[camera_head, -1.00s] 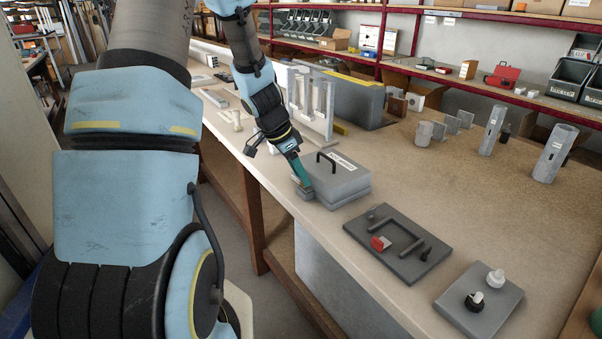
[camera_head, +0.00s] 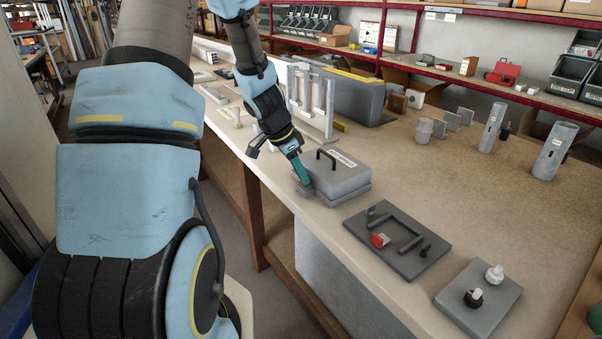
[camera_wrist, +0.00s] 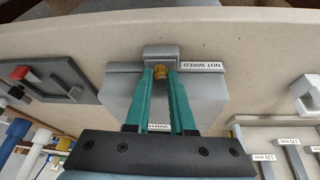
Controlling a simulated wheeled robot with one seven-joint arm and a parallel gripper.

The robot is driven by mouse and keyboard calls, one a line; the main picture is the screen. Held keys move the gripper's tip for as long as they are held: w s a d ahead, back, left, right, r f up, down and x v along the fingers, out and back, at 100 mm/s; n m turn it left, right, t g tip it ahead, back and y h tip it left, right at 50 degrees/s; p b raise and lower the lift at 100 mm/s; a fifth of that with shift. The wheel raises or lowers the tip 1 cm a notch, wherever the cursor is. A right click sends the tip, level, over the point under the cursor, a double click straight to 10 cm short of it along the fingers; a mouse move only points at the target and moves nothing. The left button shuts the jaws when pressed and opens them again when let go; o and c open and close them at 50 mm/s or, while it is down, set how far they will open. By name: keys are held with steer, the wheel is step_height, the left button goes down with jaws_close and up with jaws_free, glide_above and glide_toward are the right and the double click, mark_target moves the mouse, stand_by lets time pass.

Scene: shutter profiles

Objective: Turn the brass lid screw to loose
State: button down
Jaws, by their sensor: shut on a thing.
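The brass lid screw (camera_wrist: 160,71) shows in the wrist view between the tips of my gripper (camera_wrist: 160,74), whose two green fingers are closed on it. The screw sits at the edge of a grey lidded box (camera_wrist: 205,95) with a "NOT WIRED" label (camera_wrist: 202,65). In the head view my gripper (camera_head: 304,182) reaches down to the near left side of the box (camera_head: 345,182), which has a black handle (camera_head: 327,155) on its lid. The screw is hidden there by the fingers, and its turn angle cannot be told.
A dark grey plate with a red knob (camera_head: 380,240) lies right of the box. A grey plate with a black and a white knob (camera_head: 478,300) is nearer. A pale upright frame (camera_head: 310,105) stands behind the gripper. The bench's front edge is close to the box.

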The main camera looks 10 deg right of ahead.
steer(key=shift+f+b, duration=0.15)
steer(key=shift+b, duration=0.35)
steer(key=shift+s+n+t+b, duration=0.15)
steer(key=shift+n+t+b, duration=0.25)
steer(key=shift+n+b, duration=0.75)
steer(key=shift+s+d+n+t+y+b, duration=0.1)
steer(key=shift+n+t+y+b, duration=0.5)
steer(key=shift+n, duration=1.35)
steer(key=c, duration=0.8)
jaws_free()
